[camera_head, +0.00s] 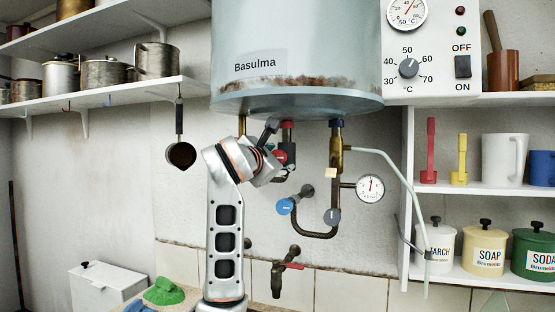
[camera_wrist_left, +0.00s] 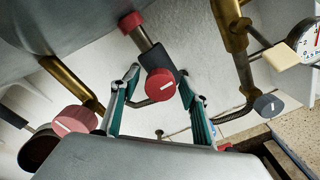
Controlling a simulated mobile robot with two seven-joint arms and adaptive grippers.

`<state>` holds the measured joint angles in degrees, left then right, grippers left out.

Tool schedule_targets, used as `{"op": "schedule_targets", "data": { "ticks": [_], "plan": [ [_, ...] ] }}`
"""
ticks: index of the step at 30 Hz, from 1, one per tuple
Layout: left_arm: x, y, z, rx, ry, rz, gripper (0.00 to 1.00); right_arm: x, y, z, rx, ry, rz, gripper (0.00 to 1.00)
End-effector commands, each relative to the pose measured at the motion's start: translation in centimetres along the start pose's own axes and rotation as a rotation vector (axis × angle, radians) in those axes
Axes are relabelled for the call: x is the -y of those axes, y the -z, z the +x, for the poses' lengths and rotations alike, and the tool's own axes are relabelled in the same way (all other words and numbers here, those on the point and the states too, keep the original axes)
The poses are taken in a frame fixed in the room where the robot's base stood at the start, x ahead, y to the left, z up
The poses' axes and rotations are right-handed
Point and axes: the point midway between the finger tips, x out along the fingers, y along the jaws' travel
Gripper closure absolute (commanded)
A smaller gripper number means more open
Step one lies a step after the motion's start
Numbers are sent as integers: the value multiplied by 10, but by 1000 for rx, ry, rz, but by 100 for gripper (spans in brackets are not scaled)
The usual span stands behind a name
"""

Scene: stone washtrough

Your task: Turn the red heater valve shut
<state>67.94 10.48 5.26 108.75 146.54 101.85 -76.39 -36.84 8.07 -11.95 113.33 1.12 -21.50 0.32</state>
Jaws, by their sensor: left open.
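A red round knob (camera_head: 280,157) sits under the heater tank (camera_head: 296,50), on the pipe below a red collar (camera_head: 288,125). In the left wrist view this red knob (camera_wrist_left: 162,86) faces me, with a short pale mark on it. My left gripper (camera_head: 284,168) is in front of the knob, partly hiding it in the head view. In the wrist view its open fingers (camera_wrist_left: 158,78) lie either side of the knob, with gaps; contact does not show. A second red knob (camera_wrist_left: 74,121) is by the brass pipe at left. My right gripper is not in view.
A blue knob (camera_head: 285,206), a grey knob (camera_head: 332,216) and a pressure gauge (camera_head: 370,188) are on pipes close to the right. A red-handled tap (camera_head: 290,266) is below. A hanging ladle (camera_head: 181,153) is at left.

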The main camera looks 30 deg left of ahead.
Motion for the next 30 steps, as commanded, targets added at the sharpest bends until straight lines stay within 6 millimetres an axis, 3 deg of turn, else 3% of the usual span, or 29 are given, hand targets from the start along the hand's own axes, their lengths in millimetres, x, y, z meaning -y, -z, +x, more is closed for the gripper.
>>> {"op": "schedule_targets", "data": {
  "ticks": [8,21,30],
  "plan": [
    [-1,0,-20,1,-3,1,55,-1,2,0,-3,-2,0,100],
    [-2,0,-102,0,-5,3,55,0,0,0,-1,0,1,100],
    [0,0,-120,0,0,0,55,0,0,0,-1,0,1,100]
  ]
}}
